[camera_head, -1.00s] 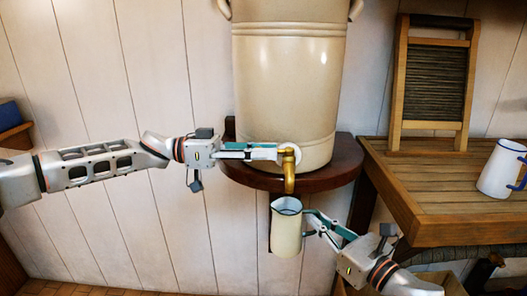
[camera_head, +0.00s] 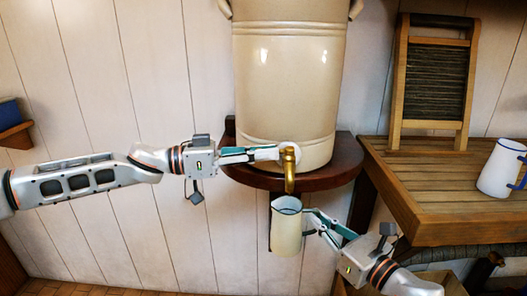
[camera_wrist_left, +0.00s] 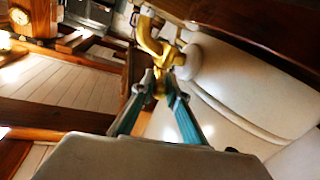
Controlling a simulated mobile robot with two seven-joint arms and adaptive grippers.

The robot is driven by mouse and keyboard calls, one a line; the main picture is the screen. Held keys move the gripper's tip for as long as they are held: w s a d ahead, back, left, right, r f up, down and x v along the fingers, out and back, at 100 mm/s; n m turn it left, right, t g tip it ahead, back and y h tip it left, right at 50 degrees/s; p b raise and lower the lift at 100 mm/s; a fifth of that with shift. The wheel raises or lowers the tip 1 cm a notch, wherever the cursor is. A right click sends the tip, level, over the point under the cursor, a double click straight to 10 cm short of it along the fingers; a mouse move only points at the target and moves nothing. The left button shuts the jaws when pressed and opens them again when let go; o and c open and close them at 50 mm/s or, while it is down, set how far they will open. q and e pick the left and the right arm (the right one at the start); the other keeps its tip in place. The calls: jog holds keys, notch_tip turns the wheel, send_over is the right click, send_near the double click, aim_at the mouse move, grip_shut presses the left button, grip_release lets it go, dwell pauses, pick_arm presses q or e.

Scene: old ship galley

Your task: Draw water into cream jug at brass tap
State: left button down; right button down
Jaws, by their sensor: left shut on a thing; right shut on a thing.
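The brass tap (camera_head: 290,170) sticks out from the foot of a large cream stoneware vessel (camera_head: 290,85). My left gripper (camera_head: 277,153) is shut on the tap's brass handle, which shows between its fingertips in the left wrist view (camera_wrist_left: 160,85). The cream jug (camera_head: 286,232), pale with a dark rim, hangs upright just below the spout, its mouth open upward. My right gripper (camera_head: 308,222) is shut on the jug's handle at its right side; the fingers partly hide the handle. I cannot make out water in the jug or at the spout.
The vessel stands on a dark round wooden shelf (camera_head: 322,181). At right, a wooden table (camera_head: 430,190) bears a washboard (camera_head: 433,85) and a white enamel jug (camera_head: 501,168) with blue trim. Panelled wall lies behind; the space below the left arm is clear.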

aim_at(286, 153)
pick_arm(q)
jog(key=s+n+t+y, duration=0.1)
jog(key=t, duration=0.1)
jog(key=s+d+n+t+y, duration=0.1)
jog(key=n+t, duration=0.1)
jog(key=s+n+t+y, duration=0.1)
jog(key=n+t, duration=0.1)
jog(key=t, duration=0.1)
jog(key=shift+d, duration=0.3)
jog(key=shift+s+d+n+t+y, duration=0.15)
jog(key=shift+n+t+y, duration=0.4)
jog(key=shift+t+y, duration=0.1)
jog(key=shift+s+d+n+t+y, duration=0.1)
jog(key=shift+d+n+t+y, duration=0.05)
jog(key=shift+n+t+y, duration=0.45)
jog(key=shift+w+t+y, duration=0.1)
jog(key=shift+t+y, duration=0.15)
jog(key=shift+y, duration=0.1)
jog(key=shift+a, duration=0.1)
jog(key=c, duration=2.2)
grip_release()
jog(key=shift+o, duration=0.2)
jog(key=v, duration=0.7)
jog(key=shift+a, duration=0.2)
